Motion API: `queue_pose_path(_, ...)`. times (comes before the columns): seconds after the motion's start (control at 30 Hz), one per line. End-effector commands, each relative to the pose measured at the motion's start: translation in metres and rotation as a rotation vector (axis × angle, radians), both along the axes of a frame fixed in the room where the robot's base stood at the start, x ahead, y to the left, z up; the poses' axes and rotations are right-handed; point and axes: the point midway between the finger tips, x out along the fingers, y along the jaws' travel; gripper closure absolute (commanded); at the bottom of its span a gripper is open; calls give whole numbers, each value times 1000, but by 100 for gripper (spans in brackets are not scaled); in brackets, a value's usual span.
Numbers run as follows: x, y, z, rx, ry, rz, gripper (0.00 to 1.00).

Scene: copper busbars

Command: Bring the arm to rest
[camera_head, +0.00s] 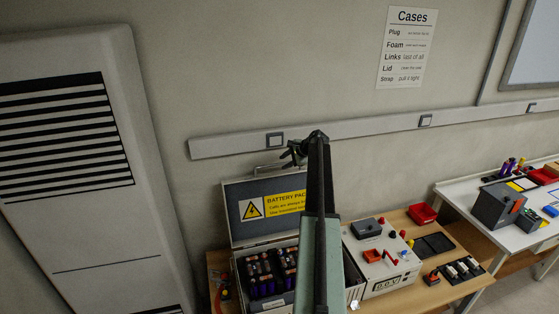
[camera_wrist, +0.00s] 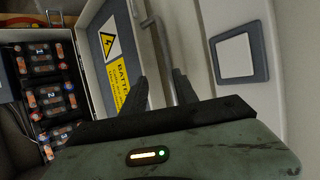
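My arm (camera_head: 322,220) reaches up and away through the middle of the head view, in front of the battery case and the wall. My gripper (camera_head: 292,155) is at its far end, above the raised case lid and near the wall rail. In the wrist view the two dark fingers of my gripper (camera_wrist: 162,88) stand apart with nothing between them. The open battery case (camera_head: 238,272) holds several purple and copper cells. Its lid (camera_head: 236,228) stands upright with a yellow warning label. The arm hides part of the case and label.
A wooden bench (camera_head: 425,290) carries a white test box (camera_head: 385,275), a red bin (camera_head: 422,214) and dark trays (camera_head: 433,245). A white table (camera_head: 460,192) stands at right. A rail (camera_head: 350,132) with sockets runs along the wall. A vented cabinet (camera_head: 90,190) stands at left.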

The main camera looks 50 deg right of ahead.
Motion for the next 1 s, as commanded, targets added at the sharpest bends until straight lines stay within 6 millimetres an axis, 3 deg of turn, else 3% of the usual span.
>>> queue_pose_path(0.03, -5, 0, 9, 0, 0, 0, 65)
queue_pose_path(0.53, -6, 0, 6, 1, 0, 1, 65)
queue_pose_path(0.6, -4, 10, 2, -6, 6, 19, 65)
queue_pose_path(0.67, 2, 31, -6, -19, 19, 55, 65)
queue_pose_path(0.77, 14, 89, -26, -66, 58, 162, 65)
queue_pose_path(1.0, 26, 259, -81, -218, 175, 515, 65)
